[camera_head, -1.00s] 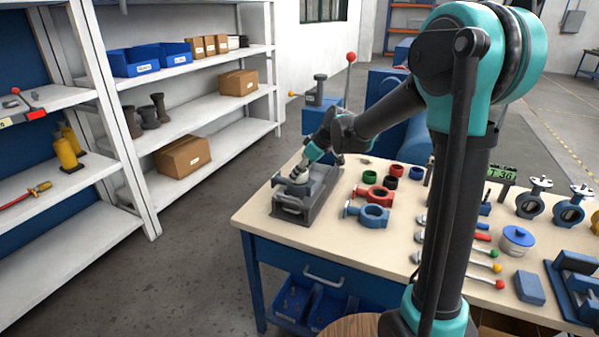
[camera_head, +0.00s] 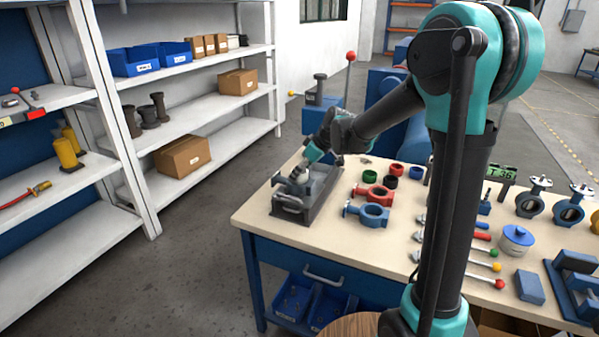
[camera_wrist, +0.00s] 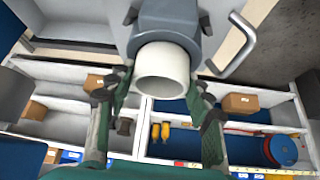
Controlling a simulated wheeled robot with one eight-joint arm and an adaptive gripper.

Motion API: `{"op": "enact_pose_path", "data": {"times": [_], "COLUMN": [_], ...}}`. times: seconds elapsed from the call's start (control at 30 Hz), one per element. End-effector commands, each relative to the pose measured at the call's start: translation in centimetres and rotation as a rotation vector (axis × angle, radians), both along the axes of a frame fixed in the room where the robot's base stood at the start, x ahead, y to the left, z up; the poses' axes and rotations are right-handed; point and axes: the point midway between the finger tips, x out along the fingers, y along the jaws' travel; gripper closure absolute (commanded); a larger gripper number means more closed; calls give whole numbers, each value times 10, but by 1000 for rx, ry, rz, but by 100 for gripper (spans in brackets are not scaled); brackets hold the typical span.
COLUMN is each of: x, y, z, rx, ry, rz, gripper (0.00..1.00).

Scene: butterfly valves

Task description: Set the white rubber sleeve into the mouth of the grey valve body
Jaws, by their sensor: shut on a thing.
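The white rubber sleeve (camera_wrist: 161,72) shows in the wrist view as a short open cylinder between the fingers of my gripper (camera_wrist: 160,92). My gripper is shut on the sleeve, one finger on each side. The sleeve's far end meets the mouth of the grey valve body (camera_wrist: 190,22), in line with it. How deep the sleeve sits is hidden. In the head view my gripper (camera_head: 301,173) reaches down at the table's left end, over the grey valve body (camera_head: 291,187). The sleeve cannot be made out there.
The valve body is at a dark grey tray-like fixture (camera_head: 318,203). To its right lie a blue ring body (camera_head: 374,214), a red ring body (camera_head: 374,193) and a green ring (camera_head: 370,176). Handles and more valves fill the table's right side. Shelves (camera_head: 190,100) stand at left.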

Motion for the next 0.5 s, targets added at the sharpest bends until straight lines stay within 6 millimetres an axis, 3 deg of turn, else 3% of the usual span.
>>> {"op": "enact_pose_path", "data": {"times": [0.5], "x": [0], "y": [0], "z": [-6], "rx": [-1], "ry": [0], "rz": [0], "gripper": [77]}}
